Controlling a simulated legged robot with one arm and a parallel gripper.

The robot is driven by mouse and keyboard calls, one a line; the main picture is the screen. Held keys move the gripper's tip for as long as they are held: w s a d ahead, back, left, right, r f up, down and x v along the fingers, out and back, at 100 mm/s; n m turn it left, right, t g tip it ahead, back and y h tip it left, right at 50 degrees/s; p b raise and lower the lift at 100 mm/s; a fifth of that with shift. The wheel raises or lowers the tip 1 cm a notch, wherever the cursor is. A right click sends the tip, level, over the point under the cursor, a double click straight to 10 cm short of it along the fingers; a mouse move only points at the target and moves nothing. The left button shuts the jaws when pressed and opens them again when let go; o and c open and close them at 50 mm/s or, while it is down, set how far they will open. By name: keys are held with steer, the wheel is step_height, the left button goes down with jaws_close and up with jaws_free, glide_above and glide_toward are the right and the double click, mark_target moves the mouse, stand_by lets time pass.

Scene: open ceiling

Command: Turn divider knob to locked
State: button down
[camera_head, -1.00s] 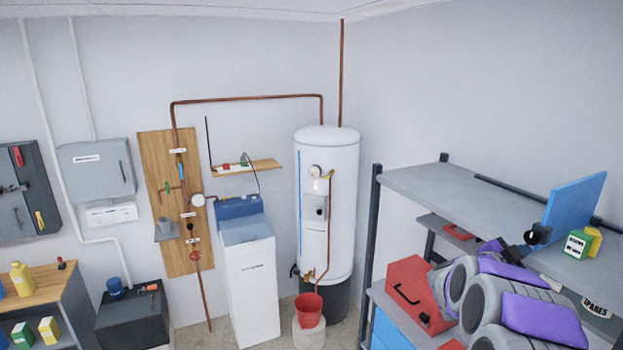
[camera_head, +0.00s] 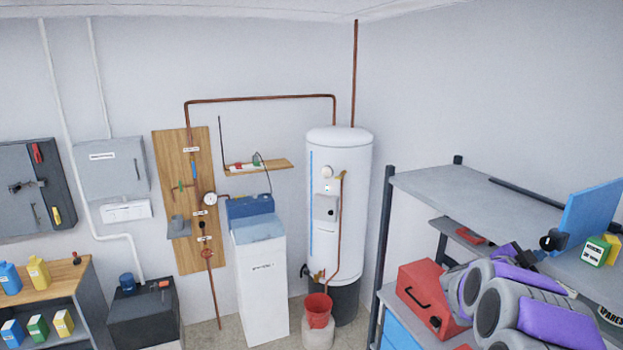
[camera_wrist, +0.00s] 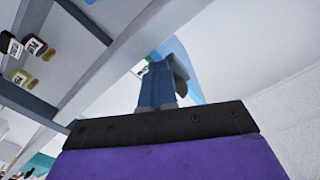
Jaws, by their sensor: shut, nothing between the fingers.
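The divider is a blue upright panel (camera_head: 590,208) on the top shelf at the right of the head view. Its round black knob (camera_head: 552,241) shows at its lower left edge. I cannot read the knob's setting. In the wrist view my gripper (camera_wrist: 158,85) shows as blue-grey fingers, shut and empty. A piece of the blue panel (camera_wrist: 188,66) shows behind the fingers, and the knob cannot be made out there. In the head view the dark end of my arm is low, close to the left of the knob; whether they touch cannot be told.
A grey metal rack (camera_head: 440,183) fills the right side. Green and yellow boxes (camera_head: 594,252) stand beside the panel. A red toolbox (camera_head: 428,290) sits on a lower shelf. A water heater (camera_head: 340,190) and white cabinet (camera_head: 261,285) stand farther back.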

steer(key=shift+w+a+r+p, duration=0.2)
steer(key=shift+w+r+p, duration=0.3)
steer(key=shift+p, duration=0.6)
steer(key=shift+w+a+r+p, duration=0.15)
steer(key=shift+w+r+p, duration=0.3)
steer(key=shift+p, duration=0.7)
steer(key=shift+w+a+f, duration=0.1)
steer(key=shift+w+f, duration=0.15)
steer(key=shift+f, duration=0.05)
steer(key=v, duration=0.6)
steer(key=shift+w+a+f, duration=0.1)
steer(key=shift+f, duration=0.05)
